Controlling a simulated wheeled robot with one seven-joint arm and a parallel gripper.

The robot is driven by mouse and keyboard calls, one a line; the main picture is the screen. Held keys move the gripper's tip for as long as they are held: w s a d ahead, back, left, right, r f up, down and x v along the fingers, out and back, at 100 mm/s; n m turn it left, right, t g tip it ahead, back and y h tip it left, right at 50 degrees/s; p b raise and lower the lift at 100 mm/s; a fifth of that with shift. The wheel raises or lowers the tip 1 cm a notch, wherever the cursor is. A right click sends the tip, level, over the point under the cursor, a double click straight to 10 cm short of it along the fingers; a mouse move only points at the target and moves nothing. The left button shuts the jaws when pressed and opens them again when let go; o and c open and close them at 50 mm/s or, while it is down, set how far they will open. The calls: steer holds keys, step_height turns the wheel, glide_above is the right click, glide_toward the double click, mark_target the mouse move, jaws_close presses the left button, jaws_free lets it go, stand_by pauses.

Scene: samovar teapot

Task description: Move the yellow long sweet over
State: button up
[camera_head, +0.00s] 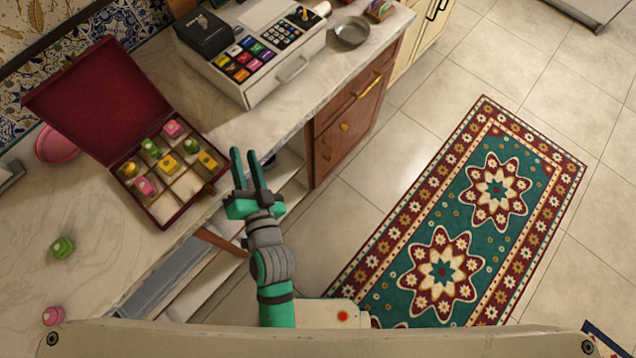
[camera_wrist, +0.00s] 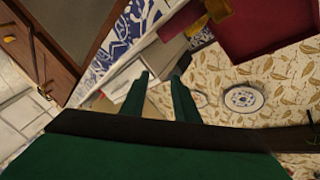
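I cannot tell for sure which is the long one; the right one looks somewhat elongated. My gripper (camera_head: 247,153) is open and empty, just right of the box and apart from it. In the wrist view my gripper (camera_wrist: 162,78) shows two parted green fingers with nothing between them. No sweet can be made out there.
The box also holds pink (camera_head: 172,128) and green (camera_head: 151,147) sweets; its raised lid (camera_head: 95,98) stands behind. A green sweet (camera_head: 62,247) and a pink sweet (camera_head: 52,315) lie on the counter (camera_head: 100,270). A cash register (camera_head: 250,55) stands behind right.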

steer(key=s+d+f+n+h, duration=0.2)
steer(key=s+d+h, duration=0.1)
steer(key=s+d, duration=0.6)
steer(key=s+d+f+n+h, duration=0.2)
steer(key=s+d, duration=0.6)
steer(key=s, duration=0.4)
steer(key=shift+d+f+n+g+h, duration=0.2)
steer(key=shift+d+n+g+h, duration=0.15)
steer(key=shift+n, duration=0.25)
